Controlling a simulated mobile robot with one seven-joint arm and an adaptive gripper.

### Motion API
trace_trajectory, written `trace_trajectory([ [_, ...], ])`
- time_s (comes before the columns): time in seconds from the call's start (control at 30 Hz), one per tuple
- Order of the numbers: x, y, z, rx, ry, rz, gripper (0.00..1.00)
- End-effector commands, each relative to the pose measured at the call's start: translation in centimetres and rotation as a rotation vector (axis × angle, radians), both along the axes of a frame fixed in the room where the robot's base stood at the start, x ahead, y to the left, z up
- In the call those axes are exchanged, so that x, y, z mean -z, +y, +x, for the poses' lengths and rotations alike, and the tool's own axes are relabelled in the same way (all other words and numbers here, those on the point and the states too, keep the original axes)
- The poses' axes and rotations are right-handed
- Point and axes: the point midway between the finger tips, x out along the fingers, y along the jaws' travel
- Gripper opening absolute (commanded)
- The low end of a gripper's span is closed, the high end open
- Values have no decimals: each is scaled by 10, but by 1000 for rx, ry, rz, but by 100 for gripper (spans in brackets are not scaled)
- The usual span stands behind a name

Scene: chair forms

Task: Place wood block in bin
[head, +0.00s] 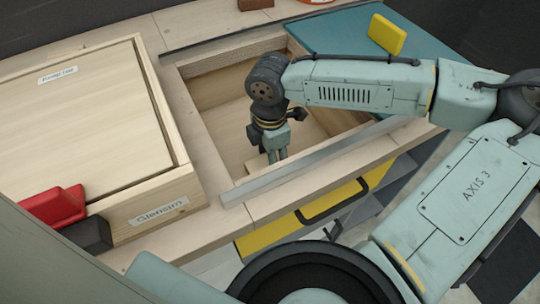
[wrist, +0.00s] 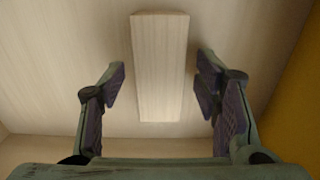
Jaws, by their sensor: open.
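A pale, long wood block (wrist: 160,65) lies on a light wooden floor in the wrist view. It is between the two fingers of my open gripper (wrist: 162,92), with a gap on each side. In the head view my gripper (head: 275,157) points down into an open wooden-walled bin (head: 222,66) set in the counter, near its front wall. A small pale piece of the block (head: 258,167) shows beside the fingertips; the rest is hidden by my gripper and arm. I cannot tell how far the fingertips are above the floor.
A lidded wooden box (head: 80,110) stands left of the bin, with red (head: 55,205) and black (head: 85,233) pieces at its front. A yellow block (head: 386,35) sits on the teal surface (head: 330,35) at the back right. A metal strip (head: 250,188) edges the bin's front.

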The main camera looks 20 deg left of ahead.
Motion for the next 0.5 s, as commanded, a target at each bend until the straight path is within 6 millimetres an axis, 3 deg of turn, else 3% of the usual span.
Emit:
trace_trajectory([
  [0.5,-98,0,0,0,0,2,57],
])
